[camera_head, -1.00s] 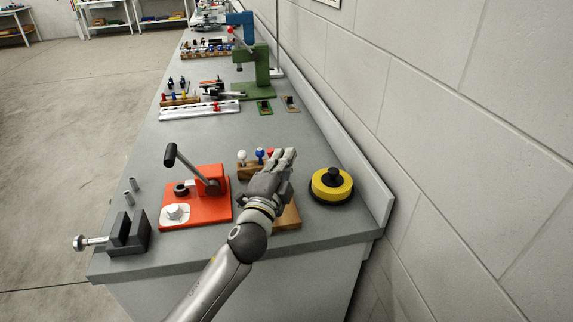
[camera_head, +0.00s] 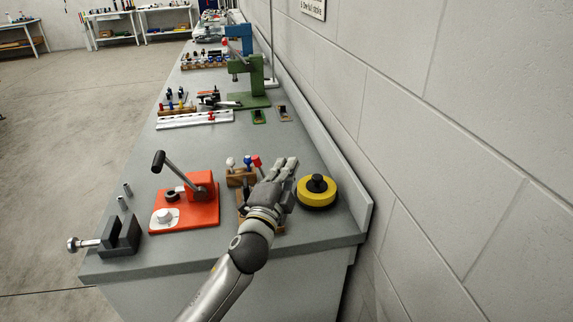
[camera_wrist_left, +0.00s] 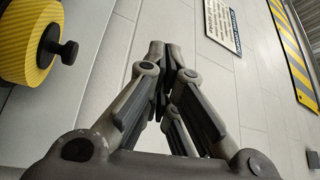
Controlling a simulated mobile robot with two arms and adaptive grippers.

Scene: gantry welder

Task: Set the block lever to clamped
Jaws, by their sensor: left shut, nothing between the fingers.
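A red fixture (camera_head: 203,207) stands on the near part of the bench. Its lever (camera_head: 172,170) has a black grip and leans up to the left from a pivot on the red block. I cannot tell if this is the block lever, or read any clamped mark. My left gripper (camera_head: 284,166) is right of the red fixture, apart from it, above a wooden block (camera_head: 242,221) that it partly hides. Its fingers are closed together and empty, as the left wrist view shows too (camera_wrist_left: 158,55). My right gripper is not in view.
A yellow and black round thing (camera_head: 317,193) sits close right of my left gripper. A rack with white, blue and red knobs (camera_head: 240,178) is behind it. A grey vise (camera_head: 119,238) stands at the left edge. The wall (camera_head: 430,150) bounds the right side.

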